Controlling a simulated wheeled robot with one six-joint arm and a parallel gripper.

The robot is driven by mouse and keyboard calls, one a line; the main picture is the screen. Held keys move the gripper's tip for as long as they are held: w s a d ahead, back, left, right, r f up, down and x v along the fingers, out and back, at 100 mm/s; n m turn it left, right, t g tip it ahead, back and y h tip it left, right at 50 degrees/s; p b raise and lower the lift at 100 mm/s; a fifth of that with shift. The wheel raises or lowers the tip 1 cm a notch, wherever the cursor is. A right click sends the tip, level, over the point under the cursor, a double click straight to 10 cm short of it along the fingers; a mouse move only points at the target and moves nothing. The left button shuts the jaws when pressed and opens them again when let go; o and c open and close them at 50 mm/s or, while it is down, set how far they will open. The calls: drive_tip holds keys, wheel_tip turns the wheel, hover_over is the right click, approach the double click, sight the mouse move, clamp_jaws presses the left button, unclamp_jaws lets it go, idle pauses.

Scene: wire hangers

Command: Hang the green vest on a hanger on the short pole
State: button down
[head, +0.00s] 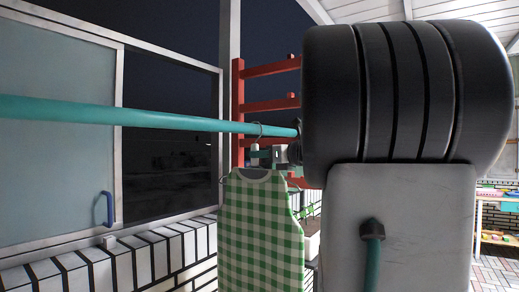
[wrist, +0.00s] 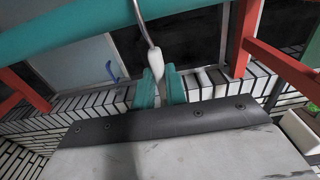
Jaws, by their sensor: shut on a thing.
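The green-and-white checked vest (head: 260,232) hangs upright below the teal pole (head: 150,118), near the pole's right end. My gripper (head: 262,156) is just above its neckline, below the pole. In the wrist view, my gripper's teal fingers (wrist: 160,86) are shut on the white neck of the hanger (wrist: 156,66). The hanger's thin metal hook (wrist: 144,24) rises from there and overlaps the pole (wrist: 60,32) in that view. The hook also shows at the pole in the head view (head: 259,130). I cannot tell whether the hook rests on the pole. The vest is not visible in the wrist view.
A red ladder-like frame (head: 238,110) stands behind the pole's right end. A window with a blue handle (head: 108,208) and a white tiled wall (head: 130,262) lie behind. My own arm blocks much of the right side. Shelves with colourful items (head: 495,215) stand far right.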

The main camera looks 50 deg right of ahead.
drive_tip(key=c, duration=1.3)
unclamp_jaws()
drive_tip(key=shift+c, duration=0.2)
drive_tip(key=shift+s, duration=0.1)
drive_tip(key=s, duration=0.7)
drive_tip(key=shift+s+d+r, duration=0.15)
drive_tip(key=shift+s+d, duration=0.1)
drive_tip(key=shift+s, duration=0.05)
